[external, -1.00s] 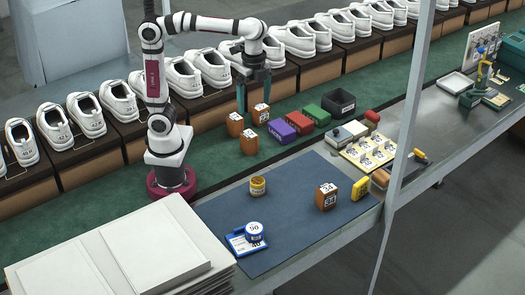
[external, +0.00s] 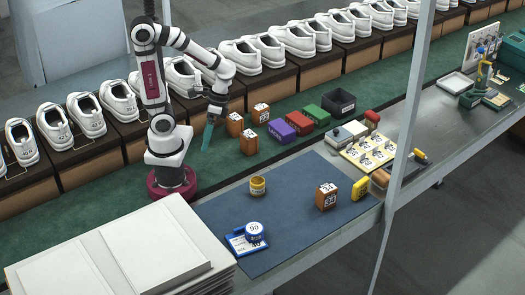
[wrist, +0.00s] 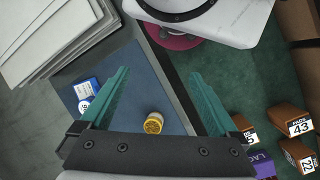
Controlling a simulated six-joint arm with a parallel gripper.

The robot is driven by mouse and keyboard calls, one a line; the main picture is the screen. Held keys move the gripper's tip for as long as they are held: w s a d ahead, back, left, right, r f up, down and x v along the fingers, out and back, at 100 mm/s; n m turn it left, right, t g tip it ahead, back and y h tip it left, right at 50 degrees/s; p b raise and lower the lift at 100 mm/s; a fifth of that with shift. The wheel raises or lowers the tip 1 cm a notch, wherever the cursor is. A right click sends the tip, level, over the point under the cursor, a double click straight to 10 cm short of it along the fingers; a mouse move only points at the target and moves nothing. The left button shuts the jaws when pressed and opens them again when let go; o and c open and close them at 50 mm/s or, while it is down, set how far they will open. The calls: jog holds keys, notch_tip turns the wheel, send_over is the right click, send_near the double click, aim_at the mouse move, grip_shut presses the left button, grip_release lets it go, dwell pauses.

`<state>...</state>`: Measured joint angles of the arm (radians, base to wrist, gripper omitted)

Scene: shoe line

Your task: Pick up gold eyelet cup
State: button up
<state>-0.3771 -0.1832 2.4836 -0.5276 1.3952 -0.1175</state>
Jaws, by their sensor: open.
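In the wrist view the cup (wrist: 154,123) shows between my two fingers, nearer the bottom edge. My gripper (external: 207,148) is up and to the left of the cup, above the green surface, with its fingers pointing down. The wrist view shows my gripper (wrist: 157,75) with its teal fingers wide apart and nothing between them.
A blue and white round container (external: 254,231) on a blue card lies at the mat's front. An orange-brown box (external: 326,196) and a yellow block (external: 361,188) stand to the right. Several orange, purple, red and green blocks sit behind. White panels (external: 130,250) are stacked at front left.

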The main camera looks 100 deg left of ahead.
jog(key=w+a+f+n+t+h, duration=0.4)
jog(key=n+h, duration=0.3)
jog(key=n, duration=0.5)
jog(key=n+t, duration=0.8)
jog(key=n, duration=0.5)
send_near(257, 181)
jog(key=x, duration=1)
jog(key=shift+f, duration=0.4)
jog(key=shift+a, duration=0.1)
grip_shut()
